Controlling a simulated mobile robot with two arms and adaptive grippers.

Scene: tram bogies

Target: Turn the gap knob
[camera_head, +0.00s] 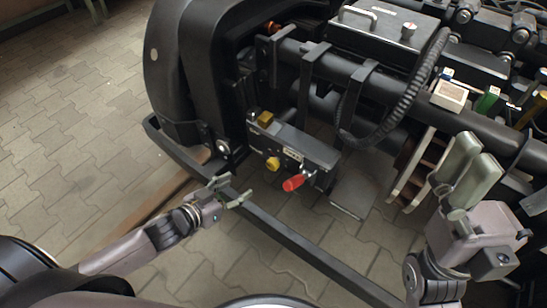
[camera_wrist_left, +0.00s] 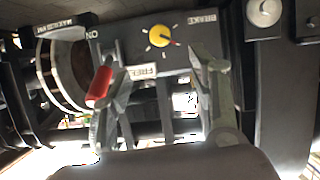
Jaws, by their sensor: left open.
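A dark control box (camera_head: 300,146) is mounted on the bogie. A yellow knob (camera_head: 272,163) is on its front face, and it also shows in the left wrist view (camera_wrist_left: 158,36) with a red pointer and tick marks around it. No gap label is readable there. A second yellow part (camera_head: 265,118) is on top of the box. A red-handled lever (camera_head: 293,183) is on the front, to the right of the knob. My left gripper (camera_head: 236,188) is open and empty, short of the box; in its wrist view the knob appears between the fingers. My right gripper (camera_head: 479,150) is away at the right.
A black rail (camera_head: 290,237) crosses in front of the bogie, close to my left gripper. A ribbed black hose (camera_head: 405,105) and pipes lie behind the box. A white box (camera_head: 449,95) and a green item (camera_head: 487,99) sit at the right. Paved floor (camera_head: 70,120) is clear at left.

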